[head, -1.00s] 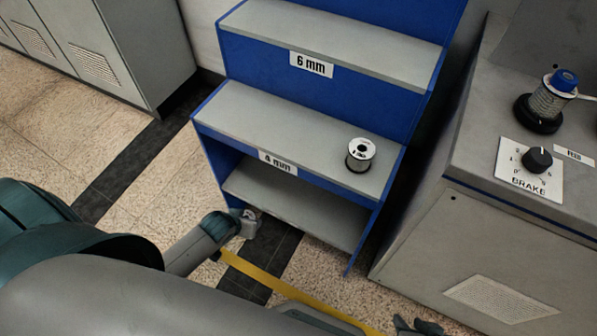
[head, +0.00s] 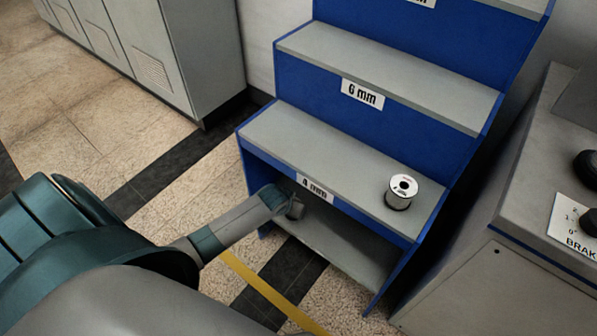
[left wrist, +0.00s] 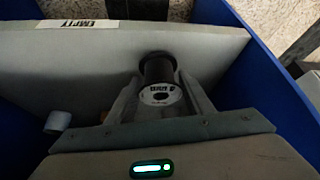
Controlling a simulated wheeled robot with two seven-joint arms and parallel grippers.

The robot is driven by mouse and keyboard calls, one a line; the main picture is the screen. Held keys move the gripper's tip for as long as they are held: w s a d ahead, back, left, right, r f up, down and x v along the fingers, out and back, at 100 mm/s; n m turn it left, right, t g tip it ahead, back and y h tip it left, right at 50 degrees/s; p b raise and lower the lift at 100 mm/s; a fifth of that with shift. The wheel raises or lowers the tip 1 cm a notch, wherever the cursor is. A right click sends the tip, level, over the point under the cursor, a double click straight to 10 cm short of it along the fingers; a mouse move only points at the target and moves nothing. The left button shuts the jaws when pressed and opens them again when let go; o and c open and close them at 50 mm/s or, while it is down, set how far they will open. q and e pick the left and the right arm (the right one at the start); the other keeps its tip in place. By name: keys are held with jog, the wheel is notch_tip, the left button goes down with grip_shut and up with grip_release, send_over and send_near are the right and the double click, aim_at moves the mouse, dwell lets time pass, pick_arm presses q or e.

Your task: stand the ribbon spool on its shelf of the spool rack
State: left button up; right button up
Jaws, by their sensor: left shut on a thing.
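The spool rack (head: 345,145) is a blue stepped unit with grey shelves, labelled 6 mm and 4 mm in the head view. In the left wrist view my left gripper (left wrist: 160,104) is shut on a dark spool (left wrist: 158,71) with a white printed flange. My right gripper is out of view.
In the left wrist view, blue side panels (left wrist: 245,62) flank a grey board with an EMPTY label (left wrist: 90,25). A small pale cylinder (left wrist: 57,122) shows at left. A grey machine with a brake dial (head: 545,275) stands right of the rack; floor lies open at left.

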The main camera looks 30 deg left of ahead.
aim_at(297, 199)
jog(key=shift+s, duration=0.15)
pick_arm(q)
jog(key=shift+w, duration=0.3)
jog(key=w, duration=0.3)
jog(key=shift+w+a+b, duration=0.2)
jog(key=shift+a+b, duration=0.05)
jog(key=shift+b, duration=0.15)
jog(key=shift+f, duration=0.75)
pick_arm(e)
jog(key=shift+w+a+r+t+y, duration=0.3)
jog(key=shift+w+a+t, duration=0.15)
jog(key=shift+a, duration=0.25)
pick_arm(q)
jog(key=shift+f, duration=0.1)
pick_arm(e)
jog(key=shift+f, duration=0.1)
pick_arm(q)
jog(key=o, duration=1)
jog(key=shift+o, duration=0.2)
